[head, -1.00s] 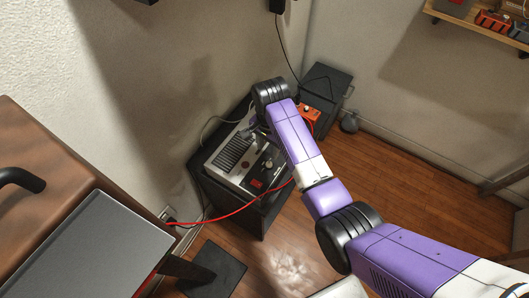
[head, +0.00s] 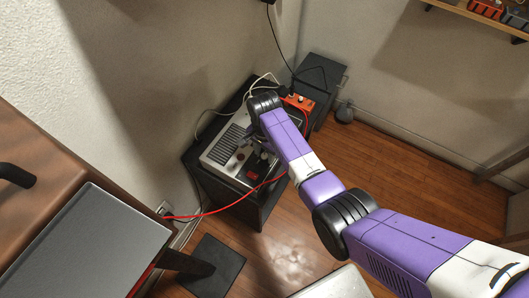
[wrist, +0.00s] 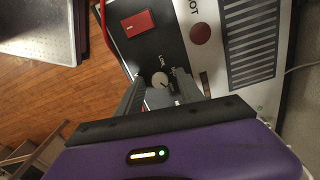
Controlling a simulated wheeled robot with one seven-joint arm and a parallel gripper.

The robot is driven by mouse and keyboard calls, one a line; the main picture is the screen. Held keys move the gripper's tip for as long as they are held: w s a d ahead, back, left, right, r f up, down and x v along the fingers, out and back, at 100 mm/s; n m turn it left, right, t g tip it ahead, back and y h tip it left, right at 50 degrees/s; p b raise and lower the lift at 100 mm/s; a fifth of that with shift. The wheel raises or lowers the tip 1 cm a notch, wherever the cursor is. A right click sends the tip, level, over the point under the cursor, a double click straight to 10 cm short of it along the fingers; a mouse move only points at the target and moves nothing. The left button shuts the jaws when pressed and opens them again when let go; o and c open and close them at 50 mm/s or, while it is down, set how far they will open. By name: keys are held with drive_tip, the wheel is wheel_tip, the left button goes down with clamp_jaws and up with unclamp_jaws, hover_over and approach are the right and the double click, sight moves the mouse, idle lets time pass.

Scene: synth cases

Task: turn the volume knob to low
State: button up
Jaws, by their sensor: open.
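The volume knob (wrist: 160,79) is a small pale round knob with a dark pointer line, on the device's black panel in the wrist view. Small white lettering lies beside it; I cannot read it surely. The grey and black device (head: 219,150) sits on a dark stand. My gripper (wrist: 158,84) is open, its two dark fingers on either side of the knob in the wrist view. Contact cannot be told. In the head view my gripper (head: 261,158) is over the panel and hides the knob.
A red switch (wrist: 138,22) and a dark red round button (wrist: 200,33) are close by on the device. A slatted grille (wrist: 250,40) is beside them. An orange box (head: 298,102) stands behind.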

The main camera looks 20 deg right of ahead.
drive_tip(key=shift+c, duration=0.3)
clamp_jaws()
